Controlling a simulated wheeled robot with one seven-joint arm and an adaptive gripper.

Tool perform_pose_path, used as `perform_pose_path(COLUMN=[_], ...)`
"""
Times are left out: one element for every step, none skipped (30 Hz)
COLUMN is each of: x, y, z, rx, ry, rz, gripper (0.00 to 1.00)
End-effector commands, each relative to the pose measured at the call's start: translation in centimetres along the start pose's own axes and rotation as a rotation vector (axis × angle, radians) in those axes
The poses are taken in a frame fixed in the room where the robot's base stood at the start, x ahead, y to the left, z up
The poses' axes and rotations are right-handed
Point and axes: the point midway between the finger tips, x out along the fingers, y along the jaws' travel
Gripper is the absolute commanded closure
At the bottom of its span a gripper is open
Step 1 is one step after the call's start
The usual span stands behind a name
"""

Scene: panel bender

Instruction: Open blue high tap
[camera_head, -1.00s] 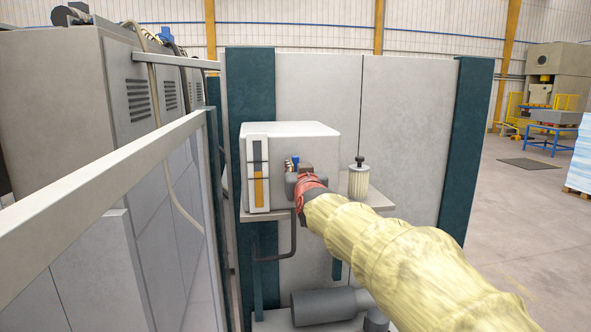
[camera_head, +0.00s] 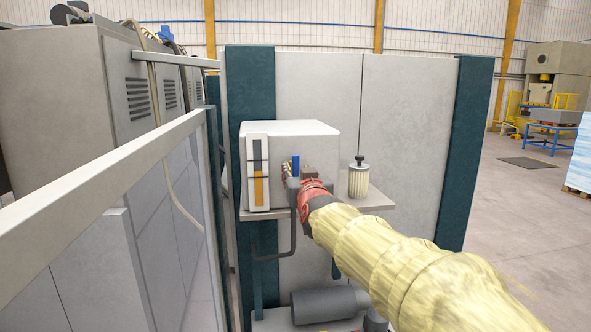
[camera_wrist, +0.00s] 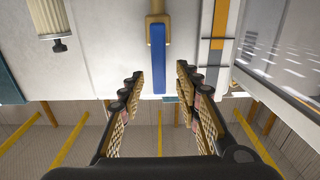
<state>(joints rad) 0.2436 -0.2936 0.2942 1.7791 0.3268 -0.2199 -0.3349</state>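The blue tap handle (camera_head: 295,167) stands upright on the front of a white box (camera_head: 318,139) in the head view. In the wrist view the blue handle (camera_wrist: 158,60) hangs from a brass-coloured tap body (camera_wrist: 157,30), since that picture is upside down. My gripper (camera_wrist: 160,77) is open, with one finger on each side of the handle and visible gaps between. In the head view my gripper, with its red part (camera_head: 313,190), is just right of and below the handle. The fingertips are mostly hidden there.
A gauge with an orange lower part (camera_head: 258,172) is left of the tap. A pale ribbed filter (camera_head: 358,178) stands right of it on a shelf (camera_head: 374,201). A metal guard frame (camera_head: 110,160) runs along the left.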

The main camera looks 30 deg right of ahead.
Motion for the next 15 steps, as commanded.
perform_pose_path(x=[-1.2,-1.8,-2.6,-3.1,-3.7,-4.3,-4.8,-5.3,-5.8,-6.2,-6.5,-6.9,-7.1,-7.3,-7.5], y=[0.0,0.0,0.0,0.0,0.0,0.0,0.0,0.0,0.0,0.0,0.0,0.0,0.0,0.0,0.0], z=[-0.1,-0.1,-0.1,-0.1,-0.1,0.0,0.0,0.0,0.0,0.0,0.0,0.0,0.1,0.1,0.1], rx=[0.001,0.000,0.000,0.001,0.001,0.000,0.000,0.001,0.001,0.000,0.000,0.001,0.001,0.000,0.000], ry=[0.002,0.002,0.002,0.002,0.001,0.001,0.000,0.001,0.000,0.000,0.000,-0.001,-0.001,-0.001,-0.001], rz=[-0.001,-0.001,-0.001,-0.001,-0.001,-0.001,-0.001,-0.001,0.000,0.000,0.000,0.000,0.000,0.000,0.000], gripper=[0.67,0.67,0.67,0.67,0.67,0.67,0.67,0.67,0.67,0.67,0.67,0.67,0.67,0.67,0.67])
